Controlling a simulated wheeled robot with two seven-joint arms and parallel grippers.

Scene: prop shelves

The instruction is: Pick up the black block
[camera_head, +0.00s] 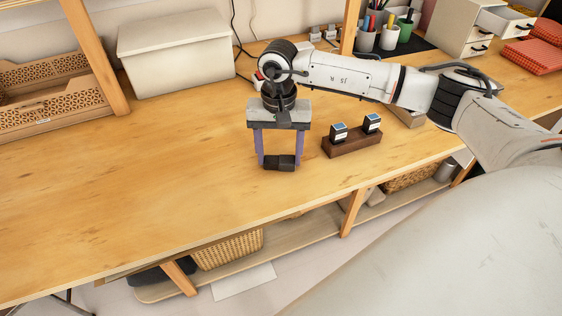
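My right gripper (279,161) points down over the wooden table, left of the wooden holder. Its two purple fingers stand apart, and a dark blocky shape fills the space between their lower ends. I cannot tell whether this shape is a held black block or the gripper's own pads meeting. Two small black blocks with pale labels and bluish tops stand on the dark brown wooden holder: the left block (339,133) and the right block (372,123). They are apart from each other and clear of the gripper. My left gripper is not in view.
The wooden table (130,190) is clear at the left and front. A white lidded box (175,55) stands at the back. The holder (352,147) is near the front edge. Pen cups (390,37) and small drawers (465,28) are back right. A wicker basket (230,248) sits below.

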